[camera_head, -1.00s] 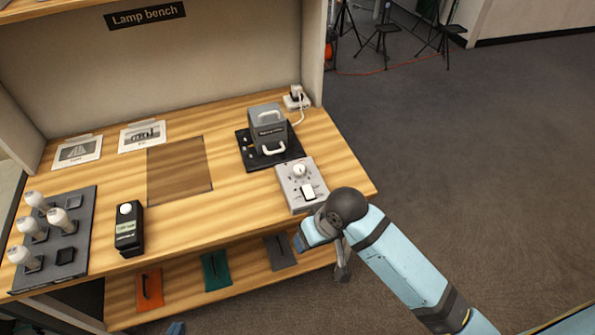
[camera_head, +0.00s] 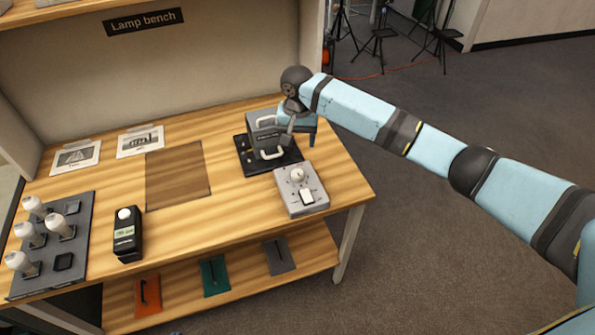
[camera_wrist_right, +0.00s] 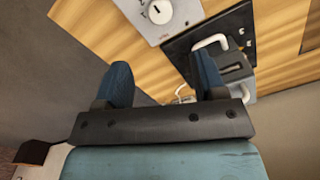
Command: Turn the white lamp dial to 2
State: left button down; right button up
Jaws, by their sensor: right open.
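The white lamp dial (camera_head: 297,174) is a round knob on a grey control box (camera_head: 312,208) near the right end of the bench. A white rocker switch (camera_head: 306,197) sits in front of it. In the right wrist view, the dial (camera_wrist_right: 160,11) shows at the top edge, with a dark slot mark; its setting is too small to read. My right gripper (camera_head: 292,127) is above and behind the dial, beside the grey lamp housing. In the wrist view its two blue fingers (camera_wrist_right: 162,78) are apart and empty, away from the dial. My left gripper is out of view.
The grey lamp housing (camera_head: 264,133) with white handles stands on a black base (camera_head: 247,165) behind the control box. A black meter (camera_head: 128,240) and a bulb rack (camera_head: 75,262) stand left. The front bench strip (camera_head: 215,226) is clear.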

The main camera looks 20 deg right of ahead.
aim_at(297, 172)
notch_tip(297, 172, down, 13)
jog(key=shift+f, duration=0.1)
dwell(0.3)
jog(key=c, duration=0.9)
